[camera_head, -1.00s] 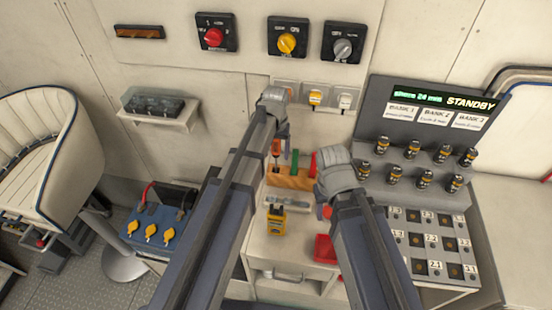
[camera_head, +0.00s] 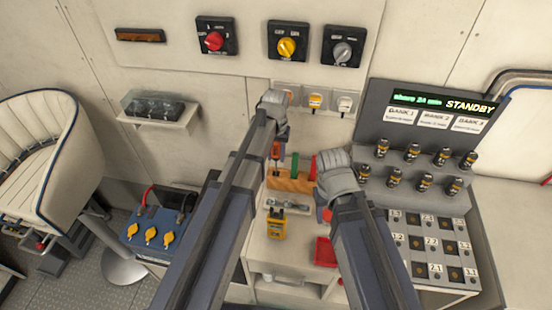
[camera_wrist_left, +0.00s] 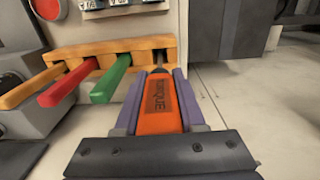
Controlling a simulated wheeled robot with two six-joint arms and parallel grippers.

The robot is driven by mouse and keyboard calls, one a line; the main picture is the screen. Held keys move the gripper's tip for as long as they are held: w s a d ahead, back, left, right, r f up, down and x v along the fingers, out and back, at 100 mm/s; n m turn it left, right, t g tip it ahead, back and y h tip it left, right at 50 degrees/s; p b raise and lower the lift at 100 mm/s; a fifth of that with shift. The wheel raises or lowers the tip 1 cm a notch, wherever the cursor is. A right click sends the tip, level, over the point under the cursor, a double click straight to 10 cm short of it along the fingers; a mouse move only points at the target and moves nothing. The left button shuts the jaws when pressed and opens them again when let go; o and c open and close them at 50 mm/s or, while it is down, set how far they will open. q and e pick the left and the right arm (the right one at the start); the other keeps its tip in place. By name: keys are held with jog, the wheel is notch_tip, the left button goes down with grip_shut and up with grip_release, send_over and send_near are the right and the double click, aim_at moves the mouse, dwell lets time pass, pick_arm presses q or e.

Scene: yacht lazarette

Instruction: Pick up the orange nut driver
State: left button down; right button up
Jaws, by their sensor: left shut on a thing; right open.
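An orange tool (camera_head: 276,150) with a thin shaft stands upright at the left end of a wooden rack (camera_head: 292,181). In the left wrist view its orange handle (camera_wrist_left: 160,108) carries the word TORQUE and lies between my fingers. My left gripper (camera_head: 277,140) is shut on this handle, and the shaft end (camera_wrist_left: 158,70) is still at the rack's end slot. A green handle (camera_wrist_left: 110,80) and a red handle (camera_wrist_left: 68,85) sit in the same rack beside it. My right gripper (camera_head: 335,180) is open to the right of the rack, its fingertips mostly hidden by the arm.
A yellow meter (camera_head: 277,224) and a red tray (camera_head: 326,252) are on the bench in front of the rack. A sloped console (camera_head: 410,130) with several black-and-yellow parts stands to the right. A blue battery box (camera_head: 155,230) is at the lower left.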

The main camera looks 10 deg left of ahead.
pick_arm(q)
notch_tip(320, 180, up, 10)
jog(key=p, duration=1)
jog(key=c, duration=1)
grip_release()
jog(key=shift+c, duration=0.2)
grip_shut()
